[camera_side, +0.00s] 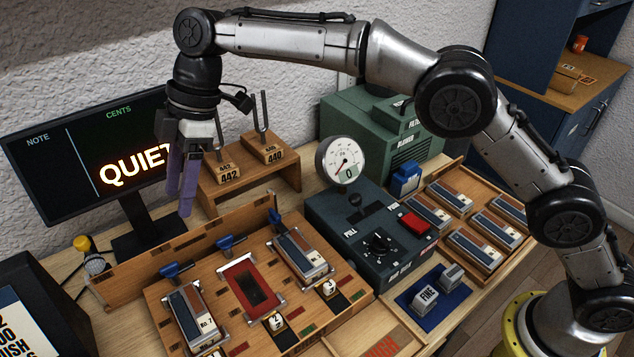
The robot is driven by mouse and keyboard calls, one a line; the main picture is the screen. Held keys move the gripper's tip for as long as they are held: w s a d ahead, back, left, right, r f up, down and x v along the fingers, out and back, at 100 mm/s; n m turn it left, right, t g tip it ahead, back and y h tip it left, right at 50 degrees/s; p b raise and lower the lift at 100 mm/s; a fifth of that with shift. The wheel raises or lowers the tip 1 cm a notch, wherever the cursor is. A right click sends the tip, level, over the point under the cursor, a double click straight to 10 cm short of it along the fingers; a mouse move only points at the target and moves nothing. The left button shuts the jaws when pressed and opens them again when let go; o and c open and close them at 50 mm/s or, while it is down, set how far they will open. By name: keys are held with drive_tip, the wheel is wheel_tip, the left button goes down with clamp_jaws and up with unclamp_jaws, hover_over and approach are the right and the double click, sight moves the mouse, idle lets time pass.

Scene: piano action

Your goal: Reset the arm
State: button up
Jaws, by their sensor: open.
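My gripper (180,201) hangs at the upper left, fingers pointing down, in front of the monitor's right edge. Its two purple fingers are apart, with nothing seen between them. It is above the back of a wooden board (160,310). On the board are a block marked No. 1 (190,317) at the left, an empty-looking red-framed slot (251,287) in the middle, and another block (300,256) at the right. My arm reaches over from the right, bent high above the bench.
A monitor (60,160) reads QUIET. Tuning forks on blocks (266,147) stand on a wooden stand close right of my gripper. A gauge (341,160) rises above a dark control box (330,210). A tray (462,185) holds several blocks at the right. The blower (405,140) stands behind.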

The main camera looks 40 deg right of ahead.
drive_tip(key=s+d+r+m+t, duration=0.2)
drive_tip(key=d+r, duration=0.7)
drive_tip(key=d, duration=0.1)
drive_tip(key=s+d+r+m+t, duration=0.2)
drive_tip(key=d+r, duration=0.7)
drive_tip(key=d, duration=0.1)
drive_tip(key=s+d+f+m+t+h, duration=0.25)
drive_tip(key=s+d+m, duration=0.45)
drive_tip(key=s+d, duration=0.9)
drive_tip(key=s+d+f+m+h, duration=0.1)
drive_tip(key=s+d+f+m, duration=0.1)
drive_tip(key=s+f, duration=0.3)
drive_tip(key=s+d+f+m+h, duration=0.1)
drive_tip(key=s+f+m, duration=0.4)
drive_tip(key=f, duration=0.5)
drive_tip(key=shift+s+d+g, duration=0.35)
drive_tip(key=shift+d+g, duration=0.1)
drive_tip(key=shift+d, duration=0.15)
